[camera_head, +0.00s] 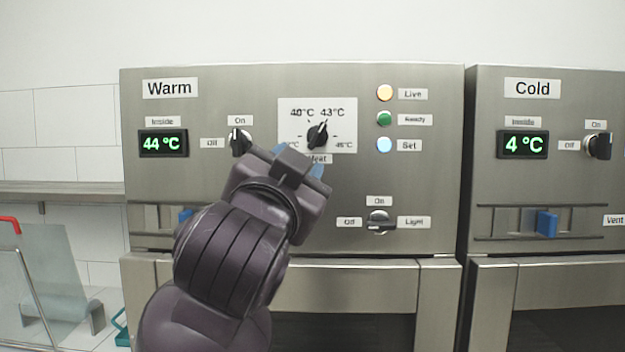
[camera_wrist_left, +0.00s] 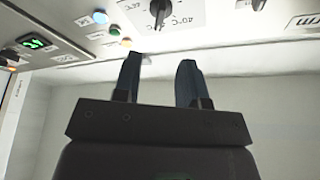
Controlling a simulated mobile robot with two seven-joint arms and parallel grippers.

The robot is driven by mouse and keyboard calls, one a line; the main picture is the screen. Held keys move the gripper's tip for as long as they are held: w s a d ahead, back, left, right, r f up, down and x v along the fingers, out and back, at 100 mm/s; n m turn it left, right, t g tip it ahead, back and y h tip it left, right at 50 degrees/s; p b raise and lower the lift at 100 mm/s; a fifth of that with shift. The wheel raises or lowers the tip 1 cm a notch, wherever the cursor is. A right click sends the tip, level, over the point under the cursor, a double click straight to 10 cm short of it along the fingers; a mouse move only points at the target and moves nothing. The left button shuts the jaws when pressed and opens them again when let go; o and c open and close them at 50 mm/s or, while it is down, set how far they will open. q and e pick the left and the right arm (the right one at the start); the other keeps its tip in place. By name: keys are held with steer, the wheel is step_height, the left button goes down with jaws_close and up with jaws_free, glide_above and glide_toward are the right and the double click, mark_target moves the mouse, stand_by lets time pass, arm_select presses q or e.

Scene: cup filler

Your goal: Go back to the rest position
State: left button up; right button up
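My left gripper (camera_head: 299,160) is raised in front of the Warm cabinet's panel, just below the Heat dial (camera_head: 317,135). Its two blue fingers stand apart with nothing between them, as the left wrist view (camera_wrist_left: 160,82) shows. The Heat dial, a black knob on a white plate, also shows beyond the fingers in the left wrist view (camera_wrist_left: 160,12), clear of them. The Warm On/Off knob (camera_head: 239,142) points up toward On. The Warm display (camera_head: 163,143) reads 44 °C. My right gripper is in neither view.
Live (camera_head: 385,93), Ready (camera_head: 384,118) and Set (camera_head: 384,145) lamps sit right of the dial. The Light knob (camera_head: 379,223) points toward Off. The Cold cabinet (camera_head: 545,190) stands at right, reading 4 °C. A shelf (camera_head: 60,188) and a red-handled rack (camera_head: 12,222) are at left.

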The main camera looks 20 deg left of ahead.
arm_select(q)
steer(key=a+f+n+g, duration=0.1)
steer(key=a+f+g, duration=0.15)
steer(key=f, duration=0.85)
steer(key=s+a+f+g, duration=0.15)
steer(key=f+g, duration=0.25)
steer(key=f, duration=0.7)
steer(key=a+f+n+g, duration=0.1)
steer(key=a+f+g, duration=0.2)
steer(key=f, duration=0.9)
steer(key=s+a+f+n+g, duration=0.35)
steer(key=s+f+g, duration=0.55)
steer(key=s+f, duration=1.3)
steer(key=w+f+t+h, duration=0.1)
steer(key=w+f+t, duration=0.6)
steer(key=f, duration=0.3)
steer(key=shift+a+f+m+t, duration=0.2)
steer(key=shift+a+m+t, duration=0.1)
steer(key=shift+m+t, duration=0.25)
steer(key=shift+w, duration=0.1)
